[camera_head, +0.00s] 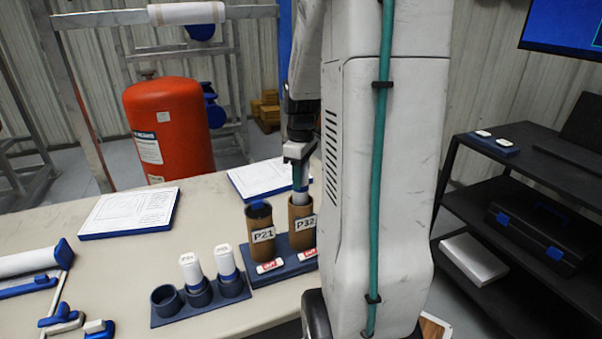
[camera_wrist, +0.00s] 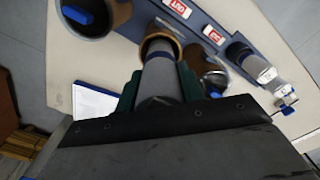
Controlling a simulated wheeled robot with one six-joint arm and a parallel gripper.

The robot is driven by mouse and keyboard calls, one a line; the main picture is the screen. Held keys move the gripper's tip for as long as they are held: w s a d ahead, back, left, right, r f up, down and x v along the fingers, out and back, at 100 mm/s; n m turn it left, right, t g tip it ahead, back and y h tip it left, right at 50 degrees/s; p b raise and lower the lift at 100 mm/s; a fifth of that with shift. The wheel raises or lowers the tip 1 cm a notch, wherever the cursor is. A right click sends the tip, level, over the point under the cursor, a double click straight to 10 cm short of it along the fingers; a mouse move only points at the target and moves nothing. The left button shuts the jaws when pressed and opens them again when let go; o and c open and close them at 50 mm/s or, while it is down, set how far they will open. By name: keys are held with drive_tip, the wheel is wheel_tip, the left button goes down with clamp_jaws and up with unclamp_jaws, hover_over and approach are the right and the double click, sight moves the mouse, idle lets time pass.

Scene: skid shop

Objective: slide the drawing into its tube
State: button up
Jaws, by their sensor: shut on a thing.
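My gripper (camera_head: 300,160) points down over the brown tube marked P32 (camera_head: 302,238) and is shut on a rolled drawing (camera_head: 300,196). The roll stands about upright, its lower end at the tube's mouth; how deep it reaches inside is hidden. In the wrist view the roll (camera_wrist: 160,78) lies between the green fingers (camera_wrist: 160,92), and its far end meets the open rim of the tube (camera_wrist: 160,41). A second brown tube, marked P21 (camera_head: 262,240), stands just left, with something blue at its mouth.
Both tubes stand in a blue rack (camera_head: 285,269) with red-and-white tags. A blue holder (camera_head: 200,308) carries two white rolls (camera_head: 225,260) and an empty cup (camera_head: 167,300). Drawing boards (camera_head: 130,212) lie behind. A red tank (camera_head: 170,125) stands beyond the table; a black shelf (camera_head: 540,150) is at right.

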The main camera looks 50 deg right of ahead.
sight(301, 191)
drive_tip(key=shift+f, duration=2.65)
idle(0.4)
drive_tip(key=o, duration=1.5)
wheel_tip(301, 191, up, 7)
idle(1.1)
